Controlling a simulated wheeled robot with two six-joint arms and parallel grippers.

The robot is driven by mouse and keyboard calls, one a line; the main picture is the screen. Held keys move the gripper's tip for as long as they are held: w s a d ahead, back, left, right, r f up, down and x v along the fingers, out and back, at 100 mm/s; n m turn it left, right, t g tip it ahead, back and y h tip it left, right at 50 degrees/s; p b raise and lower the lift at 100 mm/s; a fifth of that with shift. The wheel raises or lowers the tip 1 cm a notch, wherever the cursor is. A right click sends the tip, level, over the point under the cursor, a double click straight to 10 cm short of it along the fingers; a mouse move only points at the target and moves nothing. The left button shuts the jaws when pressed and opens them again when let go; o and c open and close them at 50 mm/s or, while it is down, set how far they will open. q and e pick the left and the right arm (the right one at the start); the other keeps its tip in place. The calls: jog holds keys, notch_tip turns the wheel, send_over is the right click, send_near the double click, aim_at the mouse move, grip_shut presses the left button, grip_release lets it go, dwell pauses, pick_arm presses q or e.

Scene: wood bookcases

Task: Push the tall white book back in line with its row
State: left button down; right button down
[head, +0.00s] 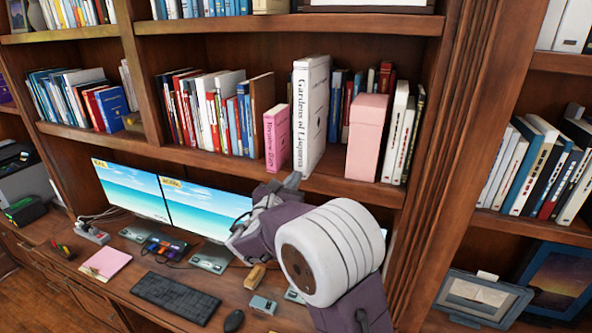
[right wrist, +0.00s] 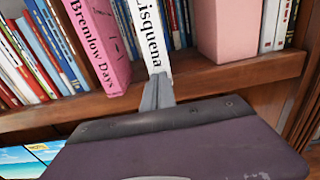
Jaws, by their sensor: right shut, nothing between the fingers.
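The tall white book (head: 311,115), with "Gardens of Lisquena" on its spine, stands upright on the middle shelf. It juts forward of the books behind it, its spine close to the shelf's front edge. My right gripper (head: 291,181) is shut and empty, just in front of the lower end of that spine. In the right wrist view the closed fingertips (right wrist: 158,88) overlap the bottom of the white spine (right wrist: 153,35); I cannot tell whether they touch it. My left gripper is not in view.
A pink book (head: 277,138) stands close on the left of the white book. A pink box (head: 366,137) stands to its right, with a gap between. The wooden shelf edge (head: 225,161) runs below. Monitors (head: 203,208) stand on the desk under the shelf.

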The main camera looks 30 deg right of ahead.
aim_at(302, 168)
jog(key=shift+w+d, duration=0.3)
jog(key=shift+w, duration=0.1)
jog(key=shift+s, duration=0.1)
jog(key=b+x, duration=0.2)
jog(key=x, duration=0.3)
jog(key=shift+d+f+b, duration=0.1)
jog(key=shift+b, duration=0.2)
jog(key=shift+w+d, duration=0.15)
jog(key=shift+w, duration=0.15)
